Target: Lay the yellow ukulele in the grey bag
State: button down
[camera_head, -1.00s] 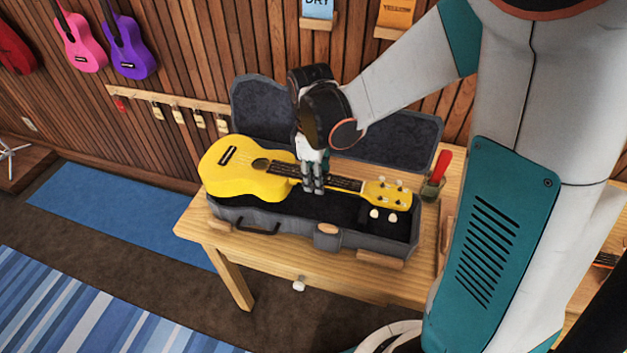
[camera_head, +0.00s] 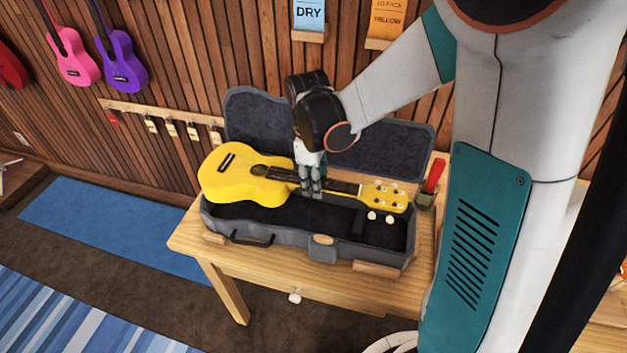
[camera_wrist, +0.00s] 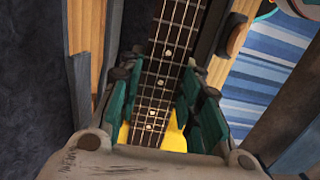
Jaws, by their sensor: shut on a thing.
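The yellow ukulele (camera_head: 228,181) is held level above the open grey bag (camera_head: 275,254), with its body to the left and its headstock to the right. My gripper (camera_head: 311,188) is shut on its neck from above. In the wrist view my gripper (camera_wrist: 160,110) has its teal fingers on both sides of the dark fretboard (camera_wrist: 177,40). The bag lies open on the wooden table with its lid raised at the back. Its dark lining shows below the ukulele. The ukulele hides part of the bag's inside and lid.
The wooden table (camera_head: 290,276) carries the bag. A small holder with a red-handled tool (camera_head: 434,176) stands at the bag's right end. The slatted wall behind has hanging tags (camera_head: 172,128) and pink (camera_head: 75,57) and purple (camera_head: 122,62) ukuleles.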

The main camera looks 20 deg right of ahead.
jog(key=shift+f, duration=0.15)
jog(key=shift+f+b, duration=2.4)
jog(key=shift+f, duration=0.55)
jog(key=shift+f+b, duration=1.8)
jog(key=shift+f, duration=0.4)
jog(key=c, duration=1.1)
grip_release()
jog(key=shift+o, duration=0.2)
jog(key=shift+r, duration=0.15)
